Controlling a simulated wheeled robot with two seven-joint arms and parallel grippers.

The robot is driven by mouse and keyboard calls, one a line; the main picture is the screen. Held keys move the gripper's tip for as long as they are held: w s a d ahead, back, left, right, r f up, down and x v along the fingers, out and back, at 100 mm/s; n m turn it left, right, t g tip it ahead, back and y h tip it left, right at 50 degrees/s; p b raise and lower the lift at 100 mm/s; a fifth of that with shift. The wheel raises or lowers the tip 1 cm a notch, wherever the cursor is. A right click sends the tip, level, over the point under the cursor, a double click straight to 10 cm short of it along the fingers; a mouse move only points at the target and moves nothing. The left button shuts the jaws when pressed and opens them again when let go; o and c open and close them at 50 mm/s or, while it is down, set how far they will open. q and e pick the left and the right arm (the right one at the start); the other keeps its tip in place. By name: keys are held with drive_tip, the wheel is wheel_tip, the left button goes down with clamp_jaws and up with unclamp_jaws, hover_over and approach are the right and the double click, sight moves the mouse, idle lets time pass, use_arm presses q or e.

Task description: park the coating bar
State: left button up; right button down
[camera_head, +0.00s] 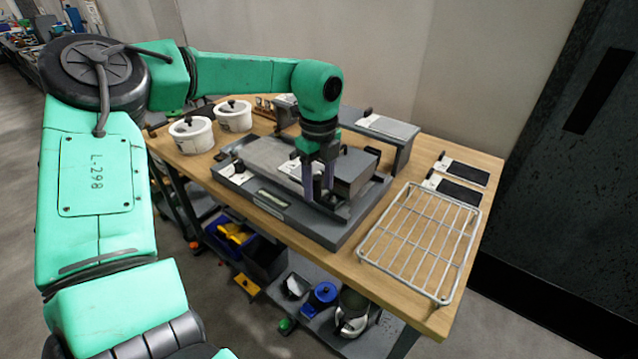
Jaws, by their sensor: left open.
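My left gripper (318,188) comes down over the right part of a grey coating machine (262,207) on the wooden table. Its two fingers point down and stand apart. A small black knob-like part (317,187) shows between or just behind the fingers; I cannot tell whether they touch it. A grey block (357,168) with black knobs stands right beside the gripper on the machine. The coating bar cannot be told apart for sure; the gripper hides part of this spot. My right gripper is not in view.
A wire rack (424,236) lies at the table's right end, with dark panels (459,188) behind it. Bins and tools fill the shelf below.

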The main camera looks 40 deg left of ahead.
use_arm(q)
wheel_tip(320, 180, up, 14)
drive_tip(key=shift+r, duration=0.25)
